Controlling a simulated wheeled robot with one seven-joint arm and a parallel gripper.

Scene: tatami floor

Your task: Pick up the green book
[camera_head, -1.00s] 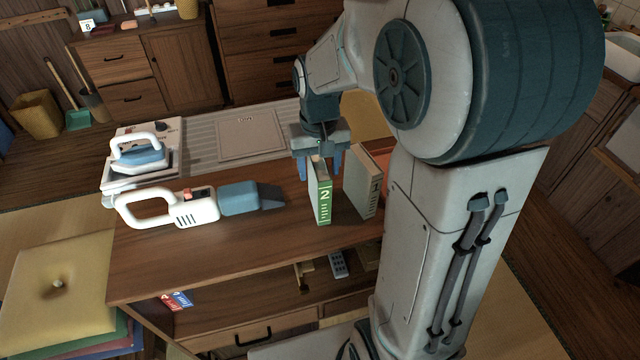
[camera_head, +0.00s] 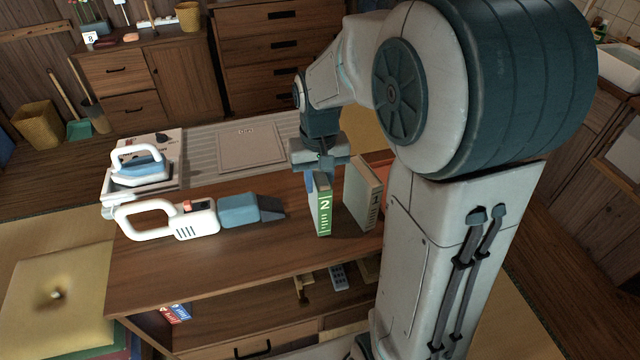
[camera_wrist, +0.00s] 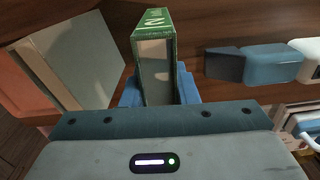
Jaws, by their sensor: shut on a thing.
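The green book (camera_head: 323,208) stands upright on the wooden table, its spine marked with a white 2. My gripper (camera_head: 318,180) is above it, pointing down, with its blue fingers shut on the upper part of the book. In the wrist view the green book (camera_wrist: 155,52) sits between the two blue fingers (camera_wrist: 157,90). The head view does not show clearly whether the book's lower edge still touches the table.
A pale book marked 1 (camera_head: 362,194) stands just right of the green book. A handheld vacuum (camera_head: 195,217) lies to the left, and an iron (camera_head: 139,166) stands farther left. A flat panel (camera_head: 250,145) lies behind. The table front (camera_head: 200,270) is clear.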

